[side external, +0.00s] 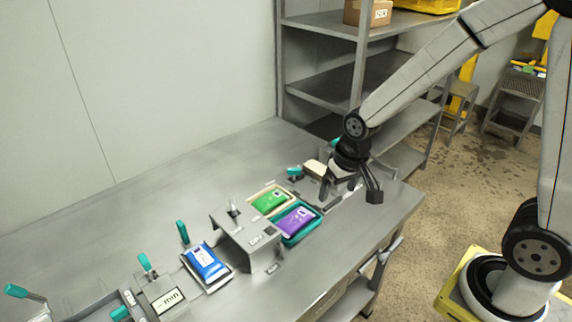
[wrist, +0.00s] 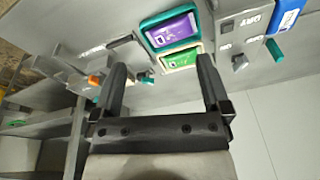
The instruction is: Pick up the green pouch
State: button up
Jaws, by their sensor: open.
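The green pouch (side external: 269,202) lies flat in a cream tray (side external: 251,196) on the metal table. It also shows in the wrist view (wrist: 181,59), ahead of the fingers. A purple pouch (side external: 296,220) lies in a teal tray (side external: 317,213) right beside it. My gripper (side external: 348,188) is open and empty, above the table to the right of both trays. In the wrist view the two fingers (wrist: 160,82) stand wide apart, and the green pouch shows between their tips, farther off. The gripper is not touching either pouch.
A metal fixture box (side external: 247,243) stands left of the trays. A blue pouch (side external: 207,262) lies beyond it, near several teal-handled clamps. A steel shelf rack (side external: 325,90) stands behind. The table (side external: 130,215) is clear at the back left.

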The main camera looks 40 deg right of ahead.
jog(key=w+f+m+g, duration=0.1)
jog(key=w+f+m, duration=0.1)
jog(key=w+m, duration=0.35)
jog(key=w+f+m, duration=0.2)
jog(key=w, duration=0.7)
jog(key=m+g, duration=0.1)
jog(key=m, duration=0.6)
send_over(267, 200)
jog(key=f, duration=0.7)
jog(key=shift+s+f, duration=0.2)
jog(key=shift+w+f+m, duration=0.35)
jog(key=shift+f, duration=0.05)
jog(key=shift+f, duration=0.1)
jog(key=shift+f, duration=1.2)
jog(key=shift+f, duration=0.15)
jog(key=shift+s+d+f, duration=0.1)
jog(key=shift+f, duration=2.35)
